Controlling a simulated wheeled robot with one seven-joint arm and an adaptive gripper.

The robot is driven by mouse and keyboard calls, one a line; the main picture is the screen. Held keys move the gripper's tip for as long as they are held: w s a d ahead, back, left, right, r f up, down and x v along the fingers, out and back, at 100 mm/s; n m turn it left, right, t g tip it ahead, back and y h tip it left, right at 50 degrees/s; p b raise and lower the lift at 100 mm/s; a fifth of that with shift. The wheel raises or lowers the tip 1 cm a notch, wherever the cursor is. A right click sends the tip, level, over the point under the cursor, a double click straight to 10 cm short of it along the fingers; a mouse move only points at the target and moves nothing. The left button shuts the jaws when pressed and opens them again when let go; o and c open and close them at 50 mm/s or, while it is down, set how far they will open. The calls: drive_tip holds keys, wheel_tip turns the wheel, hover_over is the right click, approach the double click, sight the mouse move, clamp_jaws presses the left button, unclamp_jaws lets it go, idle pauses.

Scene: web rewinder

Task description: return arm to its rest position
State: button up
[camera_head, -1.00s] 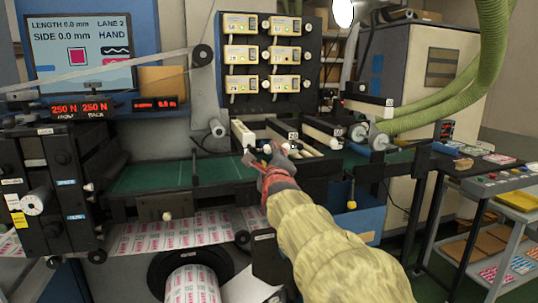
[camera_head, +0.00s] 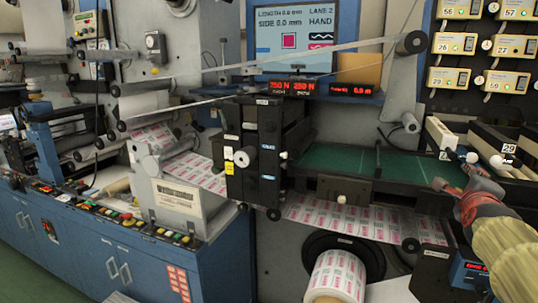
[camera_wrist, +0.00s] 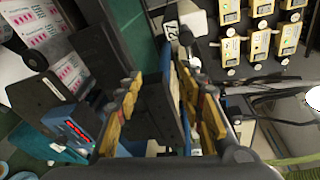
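My gripper (camera_head: 460,180) is at the right of the head view, at the end of my arm in its yellowish sleeve. It is in front of the rewinder's dark lane rails and beside the right end of the green table (camera_head: 345,160). In the wrist view its two yellow-padded fingers (camera_wrist: 163,90) stand apart, so it looks open. A dark machine part shows between them, and I see nothing clearly held. Most of my arm is cut off by the right edge of the head view.
A rail labelled 29 (camera_head: 508,149) and white knobs (camera_head: 497,161) are close to my gripper. A printed web (camera_head: 320,212) and a roll (camera_head: 338,277) are below the table. A control console (camera_head: 130,225) stands at left, with green floor in front.

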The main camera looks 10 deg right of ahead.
drive_tip(key=s+a+f+n+g+y+p, duration=0.1)
drive_tip(key=s+a+f+n+g+y, duration=0.15)
drive_tip(key=a+f+n, duration=0.6)
drive_tip(key=s+a+f+n+g+y, duration=0.2)
drive_tip(key=s+a+f+n+y, duration=0.2)
drive_tip(key=a+f+n, duration=0.4)
drive_tip(key=s+a+f+n+g+y+p, duration=0.1)
drive_tip(key=s+a+n+y+p, duration=0.1)
drive_tip(key=s+a+n, duration=0.4)
drive_tip(key=s+a+f+n+g+y+p, duration=0.1)
drive_tip(key=s+a+n, duration=0.5)
drive_tip(key=a, duration=1)
drive_tip(key=shift+s+f+y+p, duration=0.25)
drive_tip(key=shift+s+y+p, duration=0.3)
drive_tip(key=shift+s+p, duration=0.3)
drive_tip(key=shift+g, duration=0.25)
drive_tip(key=shift+c, duration=0.2)
